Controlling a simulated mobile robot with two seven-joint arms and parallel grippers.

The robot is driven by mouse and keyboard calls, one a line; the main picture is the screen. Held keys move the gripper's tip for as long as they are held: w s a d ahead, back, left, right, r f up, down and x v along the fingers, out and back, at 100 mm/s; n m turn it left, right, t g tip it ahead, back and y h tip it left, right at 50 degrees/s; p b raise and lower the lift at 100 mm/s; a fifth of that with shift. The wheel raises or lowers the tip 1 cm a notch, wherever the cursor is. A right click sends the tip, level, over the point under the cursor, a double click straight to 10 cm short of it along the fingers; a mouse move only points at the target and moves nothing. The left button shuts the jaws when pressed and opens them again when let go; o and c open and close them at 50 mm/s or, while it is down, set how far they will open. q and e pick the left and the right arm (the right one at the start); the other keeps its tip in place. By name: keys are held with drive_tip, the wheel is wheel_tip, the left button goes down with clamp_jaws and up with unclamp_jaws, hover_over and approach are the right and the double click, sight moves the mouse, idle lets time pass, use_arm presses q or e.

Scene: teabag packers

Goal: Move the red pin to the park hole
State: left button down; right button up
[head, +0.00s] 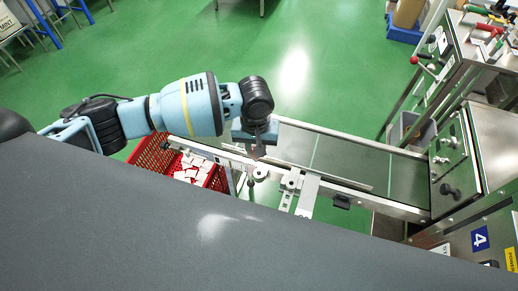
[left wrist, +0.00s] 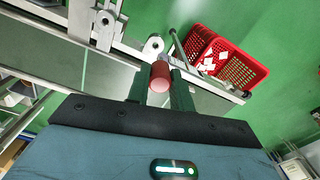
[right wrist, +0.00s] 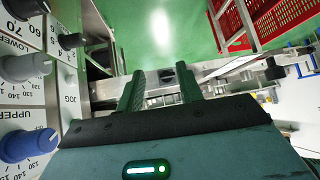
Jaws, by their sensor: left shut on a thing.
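The red pin (left wrist: 160,78) is between the two dark fingers of my left gripper (left wrist: 160,88) in the left wrist view, with its round end facing the camera. My left gripper (head: 256,146) is shut on it above the near rail of the conveyor frame in the head view. A pale round roller (left wrist: 153,46) lies just beyond the pin. My right gripper (right wrist: 160,92) is open and empty, facing a metal plate with a dark round spot (right wrist: 167,76). I cannot tell whether that spot is the park hole. The right gripper is not seen in the head view.
A red crate (head: 218,181) with white packets stands below the rail at left. A metal bracket (head: 305,190) crosses the near rail (head: 385,203). A steel machine (head: 492,150) stands at right. Control knobs (right wrist: 27,143) are close on the left in the right wrist view.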

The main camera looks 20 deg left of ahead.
use_arm(q)
drive_tip(key=shift+w+d+f, duration=0.2)
drive_tip(key=shift+w+f, duration=0.4)
drive_tip(key=shift+f, duration=0.55)
use_arm(e)
drive_tip(key=shift+d, duration=0.2)
